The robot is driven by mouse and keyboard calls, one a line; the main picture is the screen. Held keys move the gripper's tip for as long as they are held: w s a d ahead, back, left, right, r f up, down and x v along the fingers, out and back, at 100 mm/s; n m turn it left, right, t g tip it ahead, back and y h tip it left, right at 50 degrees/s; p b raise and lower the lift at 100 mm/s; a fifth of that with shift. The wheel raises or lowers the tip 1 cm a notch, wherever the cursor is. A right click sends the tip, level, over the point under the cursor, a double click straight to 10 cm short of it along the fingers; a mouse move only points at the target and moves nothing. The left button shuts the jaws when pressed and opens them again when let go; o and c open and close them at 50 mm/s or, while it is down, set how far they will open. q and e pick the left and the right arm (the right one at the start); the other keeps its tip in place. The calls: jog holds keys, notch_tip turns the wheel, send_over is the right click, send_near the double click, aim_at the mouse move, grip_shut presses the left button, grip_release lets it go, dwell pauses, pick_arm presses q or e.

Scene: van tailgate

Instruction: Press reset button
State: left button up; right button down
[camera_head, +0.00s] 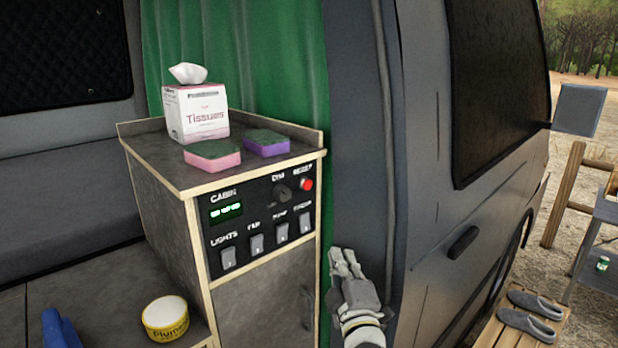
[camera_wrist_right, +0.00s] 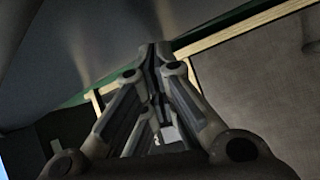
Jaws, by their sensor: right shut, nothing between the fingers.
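The red reset button (camera_head: 306,184) sits at the upper right corner of the black control panel (camera_head: 262,222), under the label RESET. The panel is on the front of a small wooden-edged cabinet. Beside the button are a DIM knob (camera_head: 282,192) and a green lit display (camera_head: 227,212). My right gripper (camera_head: 342,254) is shut and empty, to the right of the cabinet and lower than the button, apart from it. In the right wrist view its closed fingers (camera_wrist_right: 156,50) point toward a pale wooden edge; the button is not seen there. My left gripper is not in view.
Several rocker switches (camera_head: 254,243) line the lower panel. On the cabinet top are a tissue box (camera_head: 196,112), a pink-green sponge (camera_head: 212,155) and a purple-green sponge (camera_head: 266,143). A yellow tub (camera_head: 166,318) stands lower left. The grey van door pillar (camera_head: 365,130) is close to the right.

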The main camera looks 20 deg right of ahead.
aim_at(306, 184)
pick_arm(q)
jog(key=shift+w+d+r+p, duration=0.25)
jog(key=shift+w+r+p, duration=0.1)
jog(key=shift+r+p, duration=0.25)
pick_arm(e)
jog(key=s+r+t+h, duration=0.1)
jog(key=s+r, duration=0.1)
jog(key=r, duration=0.5)
jog(key=s+r+t+h, duration=0.1)
jog(key=s+r, duration=0.1)
jog(key=r, duration=0.4)
jog(key=shift+s+d+r+m, duration=0.3)
jog(key=shift+s+d+r, duration=0.05)
jog(key=shift+s+r, duration=0.05)
pick_arm(q)
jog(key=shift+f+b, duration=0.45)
jog(key=shift+b, duration=0.1)
pick_arm(e)
jog(key=w+a, duration=0.3)
jog(key=w, duration=0.5)
jog(key=shift+w, duration=0.2)
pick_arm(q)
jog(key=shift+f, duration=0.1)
pick_arm(e)
jog(key=shift+w+f, duration=0.1)
jog(key=shift+w, duration=0.05)
